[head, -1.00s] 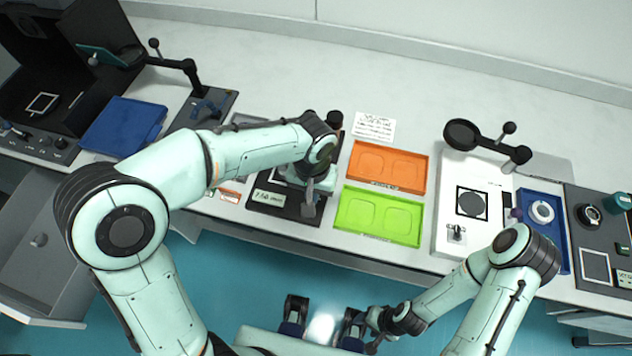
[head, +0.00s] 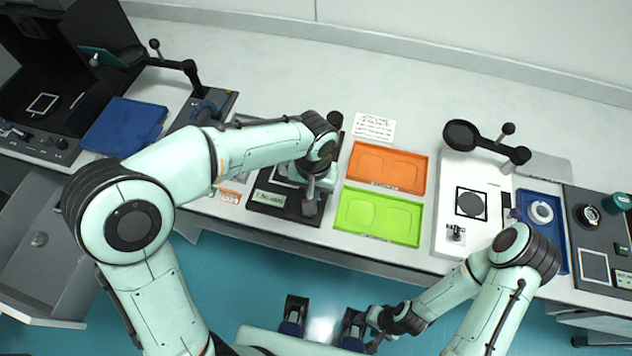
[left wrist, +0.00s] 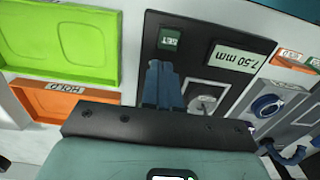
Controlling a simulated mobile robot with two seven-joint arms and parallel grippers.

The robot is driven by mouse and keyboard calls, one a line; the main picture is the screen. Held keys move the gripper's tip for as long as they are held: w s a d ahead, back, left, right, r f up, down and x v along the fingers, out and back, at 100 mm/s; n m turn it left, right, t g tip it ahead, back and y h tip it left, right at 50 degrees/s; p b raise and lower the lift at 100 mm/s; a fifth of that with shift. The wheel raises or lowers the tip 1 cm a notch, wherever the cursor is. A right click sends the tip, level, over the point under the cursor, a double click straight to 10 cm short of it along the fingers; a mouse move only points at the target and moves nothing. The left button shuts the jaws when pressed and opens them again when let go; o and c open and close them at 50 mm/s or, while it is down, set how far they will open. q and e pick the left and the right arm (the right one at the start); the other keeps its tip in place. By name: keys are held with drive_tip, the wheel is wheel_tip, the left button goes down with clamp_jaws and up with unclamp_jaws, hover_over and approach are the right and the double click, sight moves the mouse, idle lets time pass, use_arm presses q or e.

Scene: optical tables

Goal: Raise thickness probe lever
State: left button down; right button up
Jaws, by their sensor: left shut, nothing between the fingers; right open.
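The thickness probe is a dark unit (head: 268,212) at the table's front edge, left of the green tray. Its display reads 7.50 mm in the left wrist view (left wrist: 232,58), where a green SET key (left wrist: 170,39) and a round metal part (left wrist: 203,104) also show. A dark ball knob (head: 335,119) shows behind my left wrist; I cannot tell for sure that it is the probe lever's. My left gripper (head: 310,205) is shut and empty, over the unit; its fingers show in the left wrist view (left wrist: 160,68). My right gripper (head: 372,346) is open, low at the front, away from the probe.
An orange tray (head: 391,147) and a green tray (head: 379,240) lie right of the probe. A white device with a black arm (head: 487,150) stands further right. A blue tray (head: 123,127) lies at the left. The back of the table is mostly clear.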

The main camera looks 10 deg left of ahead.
use_arm(q)
drive_tip(key=shift+w+p, duration=0.7)
drive_tip(key=shift+w, duration=0.85)
use_arm(e)
drive_tip(key=shift+w+r, duration=0.25)
drive_tip(key=shift+r, duration=0.55)
use_arm(q)
drive_tip(key=shift+s+r+p, duration=0.2)
drive_tip(key=shift+r+p, duration=0.45)
drive_tip(key=shift+r, duration=0.55)
drive_tip(key=shift+s+r+p, duration=0.25)
drive_tip(key=shift+r+p, duration=0.45)
drive_tip(key=shift+r, duration=0.45)
drive_tip(key=shift+s+r+p, duration=0.2)
drive_tip(key=shift+r+p, duration=0.45)
drive_tip(key=shift+r, duration=0.55)
use_arm(e)
drive_tip(key=r, duration=0.1)
drive_tip(key=w+r, duration=0.1)
drive_tip(key=r, duration=0.1)
drive_tip(key=w+r, duration=0.1)
drive_tip(key=shift+w+r, duration=0.1)
drive_tip(key=shift+r, duration=0.15)
use_arm(q)
drive_tip(key=shift+f, duration=0.1)
